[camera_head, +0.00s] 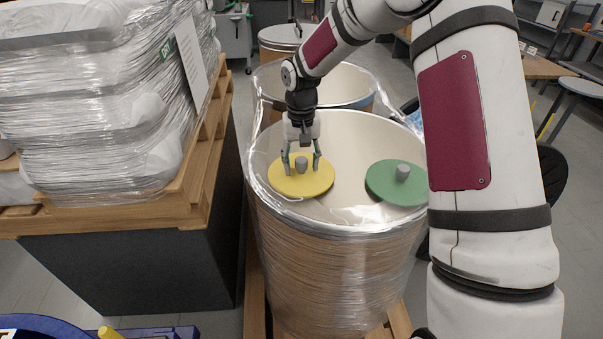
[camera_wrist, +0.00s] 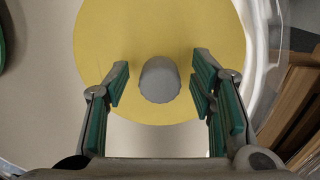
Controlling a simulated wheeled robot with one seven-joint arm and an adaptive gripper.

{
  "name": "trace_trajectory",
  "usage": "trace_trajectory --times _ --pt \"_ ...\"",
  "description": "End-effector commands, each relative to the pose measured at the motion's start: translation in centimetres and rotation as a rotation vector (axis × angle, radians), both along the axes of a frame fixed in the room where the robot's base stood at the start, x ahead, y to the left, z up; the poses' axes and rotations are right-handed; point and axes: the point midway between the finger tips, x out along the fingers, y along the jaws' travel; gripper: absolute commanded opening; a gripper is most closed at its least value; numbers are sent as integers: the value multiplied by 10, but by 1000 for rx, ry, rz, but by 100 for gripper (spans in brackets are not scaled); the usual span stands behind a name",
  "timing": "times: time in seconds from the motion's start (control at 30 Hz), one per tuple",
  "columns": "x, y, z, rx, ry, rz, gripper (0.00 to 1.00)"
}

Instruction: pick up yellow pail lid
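The yellow pail lid (camera_head: 292,184) is a flat round disc with a grey knob (camera_head: 302,164) at its middle. It lies on the left part of the top of a large wrapped drum. My gripper (camera_head: 301,168) is over the lid, pointing down, with its fingers on either side of the knob. In the wrist view the yellow lid (camera_wrist: 205,30) fills the upper middle. The grey knob (camera_wrist: 160,80) stands between the open fingers of my gripper (camera_wrist: 160,88), with a gap on both sides.
A green lid (camera_head: 388,190) with a grey knob lies to the right on the same drum top (camera_head: 345,140). Another drum (camera_head: 342,84) stands behind. A wrapped stack (camera_head: 100,110) on a wooden pallet is at the left. The drum's raised rim (camera_head: 300,222) is close to the yellow lid.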

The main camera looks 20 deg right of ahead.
Motion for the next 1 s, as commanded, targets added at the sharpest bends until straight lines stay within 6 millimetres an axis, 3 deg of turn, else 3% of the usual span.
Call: trace_trajectory --times 0.03,0.2,0.63,0.93,1.0 --pt "0 0 0 0 0 0 37" --pt "0 0 0 0 0 0 0" --pt "1 0 5 0 -1 -1 0" --pt "3 0 38 -2 -5 0 0" --pt "-16 -2 38 -1 0 -1 0"
